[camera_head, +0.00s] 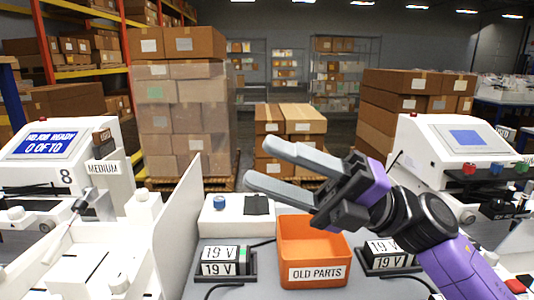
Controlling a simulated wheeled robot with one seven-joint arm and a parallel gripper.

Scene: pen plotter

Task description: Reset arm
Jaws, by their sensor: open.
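My gripper (267,166) is raised over the middle of the bench, pointing left, with its two grey fingers apart and nothing between them. My purple arm reaches in from the lower right. The gripper is above and in front of an orange bin (318,272) labelled OLD PARTS, not touching it. A white plotter (100,235) stands at the left, with its screen (45,144) reading a job ready and "0 OF 10". Another white machine (450,150) with a blue screen stands at the right, partly hidden by my arm.
Black 19 V power blocks (222,262) sit left of the bin, and others (390,252) sit right of it. A white box (237,215) with a blue knob is behind. A white upright panel (178,220) stands at left. Stacked cartons (183,110) and shelves fill the background.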

